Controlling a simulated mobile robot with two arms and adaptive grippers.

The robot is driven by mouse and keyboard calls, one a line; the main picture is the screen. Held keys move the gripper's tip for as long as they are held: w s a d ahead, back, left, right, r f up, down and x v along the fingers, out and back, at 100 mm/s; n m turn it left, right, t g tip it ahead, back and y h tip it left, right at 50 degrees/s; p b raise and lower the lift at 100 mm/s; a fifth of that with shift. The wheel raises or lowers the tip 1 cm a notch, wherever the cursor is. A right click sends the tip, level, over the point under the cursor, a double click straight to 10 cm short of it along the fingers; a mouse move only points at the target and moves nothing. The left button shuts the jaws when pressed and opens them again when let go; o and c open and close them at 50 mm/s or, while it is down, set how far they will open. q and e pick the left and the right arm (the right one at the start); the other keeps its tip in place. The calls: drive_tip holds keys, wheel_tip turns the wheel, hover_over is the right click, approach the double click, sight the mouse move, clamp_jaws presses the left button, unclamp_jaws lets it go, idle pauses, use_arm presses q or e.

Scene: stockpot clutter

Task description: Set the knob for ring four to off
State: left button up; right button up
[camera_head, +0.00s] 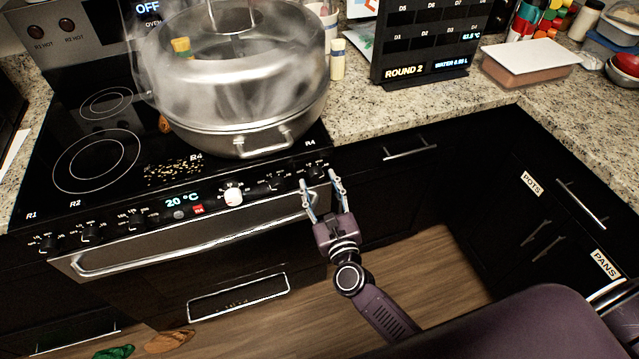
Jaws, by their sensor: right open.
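The stove's front panel carries a row of dark knobs. The rightmost knob (316,171), below an R4 label at the stove's right corner, looks like the ring four knob; its pointer setting is too small to read. My right gripper (318,179) is open, its two fingers pointing at the panel on either side of this knob. I cannot tell whether they touch it. My left gripper is not in view.
A white knob (233,196) and another dark knob (275,185) sit left along the panel. The oven handle (190,237) runs below. A drawer handle (409,149) is to the right. A ROUND 2 display (425,45) stands on the counter.

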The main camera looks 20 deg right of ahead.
drive_tip(key=c, duration=1.1)
drive_tip(key=shift+c, duration=0.2)
